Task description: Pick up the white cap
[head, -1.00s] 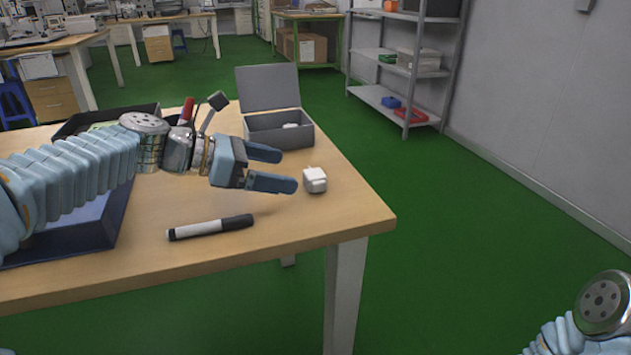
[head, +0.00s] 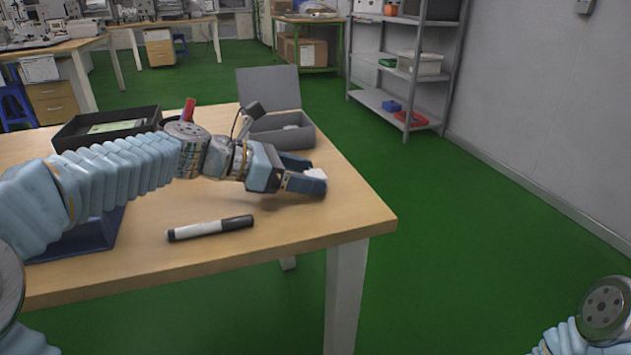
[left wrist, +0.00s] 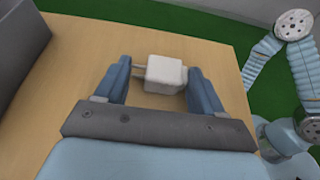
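The white cap (left wrist: 164,75) is a small white block with short prongs, standing on the wooden table near its right edge. In the left wrist view it sits between the two blue fingers of my left gripper (left wrist: 158,85). The fingers are open, with a small gap visible on the prong side; the block is close to the right finger, and I cannot tell if they touch. In the head view, my left gripper (head: 308,173) reaches around the cap (head: 316,173), hiding most of it. My right gripper is out of view; only part of my right arm shows.
A black and white marker (head: 210,228) lies at the table's front. A grey open-lidded box (head: 275,135) stands just behind my left gripper. A dark tray (head: 75,140) and a blue bin (head: 90,240) are at the left. The table edge (head: 375,222) is close on the right.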

